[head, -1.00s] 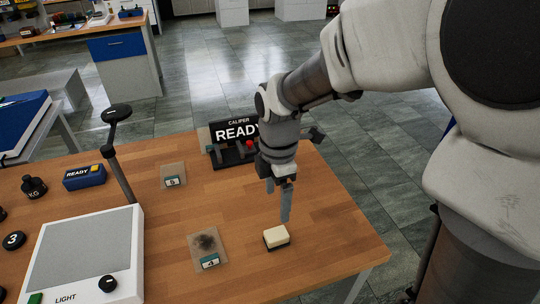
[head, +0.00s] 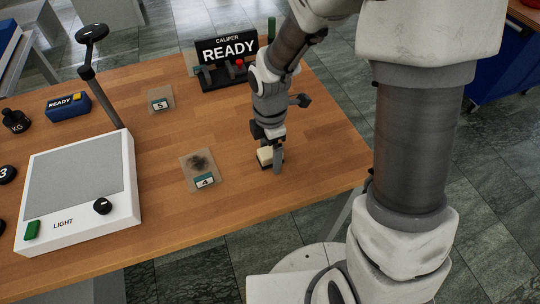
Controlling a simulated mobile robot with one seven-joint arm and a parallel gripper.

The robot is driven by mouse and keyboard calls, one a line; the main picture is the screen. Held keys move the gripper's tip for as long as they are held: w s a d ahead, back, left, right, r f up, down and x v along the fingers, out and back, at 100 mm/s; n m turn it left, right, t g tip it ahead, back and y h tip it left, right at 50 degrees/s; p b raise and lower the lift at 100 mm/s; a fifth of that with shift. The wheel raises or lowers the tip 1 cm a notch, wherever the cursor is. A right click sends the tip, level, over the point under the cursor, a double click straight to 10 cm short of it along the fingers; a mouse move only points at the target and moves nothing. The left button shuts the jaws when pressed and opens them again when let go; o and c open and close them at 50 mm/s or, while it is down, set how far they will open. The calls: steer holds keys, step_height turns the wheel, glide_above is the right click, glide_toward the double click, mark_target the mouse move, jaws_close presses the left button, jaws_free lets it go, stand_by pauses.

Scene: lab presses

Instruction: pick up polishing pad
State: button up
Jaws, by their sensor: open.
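The polishing pad (head: 265,155) is a small cream block with a dark base, lying on the wooden table near its right end. My gripper (head: 272,165) points down right at the pad, with one finger in front of its right part. The jaws are open. The far finger is mostly hidden, so I cannot tell whether the fingers touch the pad.
A sample card marked 4 with a dark smudge (head: 202,168) lies left of the pad. Another card marked 5 (head: 158,100) lies farther back. A caliper stand with a READY sign (head: 228,50) is behind my arm. A light box (head: 80,185) stands left.

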mark_target(270, 150)
jaws_close()
stand_by(0.5)
steer(key=shift+r, duration=0.65)
step_height(270, 150, up, 3)
steer(key=shift+r+p, duration=0.15)
steer(key=shift+p, duration=0.45)
steer(key=s+d+r+p, duration=0.1)
steer(key=s+d+r, duration=0.5)
steer(key=d, duration=0.3)
steer(key=shift+s+d+r+p, duration=0.15)
steer(key=shift+s+d+p, duration=0.15)
steer(key=shift+d+p, duration=0.1)
